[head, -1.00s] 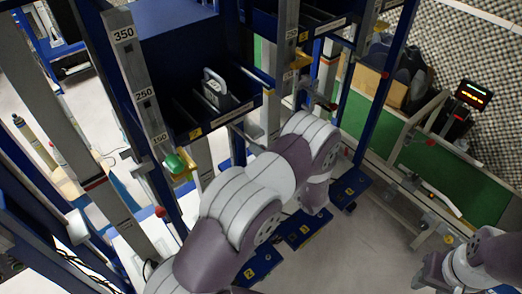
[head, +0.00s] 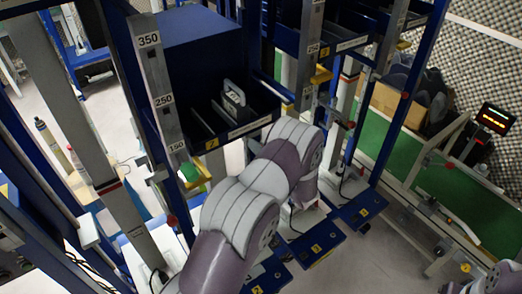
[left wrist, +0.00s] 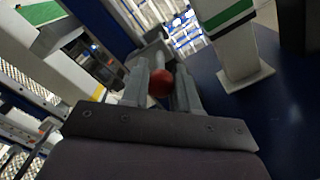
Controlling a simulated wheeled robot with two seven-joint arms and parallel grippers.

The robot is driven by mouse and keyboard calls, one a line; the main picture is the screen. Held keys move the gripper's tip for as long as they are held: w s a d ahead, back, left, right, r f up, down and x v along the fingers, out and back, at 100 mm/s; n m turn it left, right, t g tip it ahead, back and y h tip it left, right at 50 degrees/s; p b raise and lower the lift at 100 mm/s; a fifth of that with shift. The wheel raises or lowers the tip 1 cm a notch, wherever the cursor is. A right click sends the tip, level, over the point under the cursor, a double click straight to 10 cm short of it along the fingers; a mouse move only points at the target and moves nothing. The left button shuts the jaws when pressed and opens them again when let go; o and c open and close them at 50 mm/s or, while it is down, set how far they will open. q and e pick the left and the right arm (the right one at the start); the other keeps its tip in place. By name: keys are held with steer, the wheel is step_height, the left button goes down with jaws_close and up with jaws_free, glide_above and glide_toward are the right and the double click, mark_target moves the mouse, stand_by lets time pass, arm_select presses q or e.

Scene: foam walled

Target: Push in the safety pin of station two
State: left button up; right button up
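In the left wrist view a round red knob (left wrist: 160,83) shows between the two finger ends of my left gripper (left wrist: 161,88). The fingers stand apart by about the knob's width; I cannot tell whether they touch it or whether it lies beyond them. In the head view my left arm reaches over the blue floor plates, and its own wrist (head: 304,185) covers its fingers and that knob. My right gripper (head: 452,287) is partly cut off at the bottom right, and its fingers are unclear. Which station is number two is not clear.
A blue shelf bin (head: 235,128) stands beside a post (head: 160,90) marked 350, 250 and 150. Another red knob (head: 172,220) is at the lower left. Numbered blue plates (head: 318,250) lie below the arm. A green conveyor (head: 440,190) runs at the right.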

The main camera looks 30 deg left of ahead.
arm_select(q)
steer(key=o, duration=0.4)
steer(key=shift+a, duration=0.1)
steer(key=shift+c, duration=0.2)
steer(key=shift+w+a, duration=0.1)
steer(key=b+v, duration=0.3)
steer(key=v, duration=0.9)
steer(key=shift+d, duration=0.35)
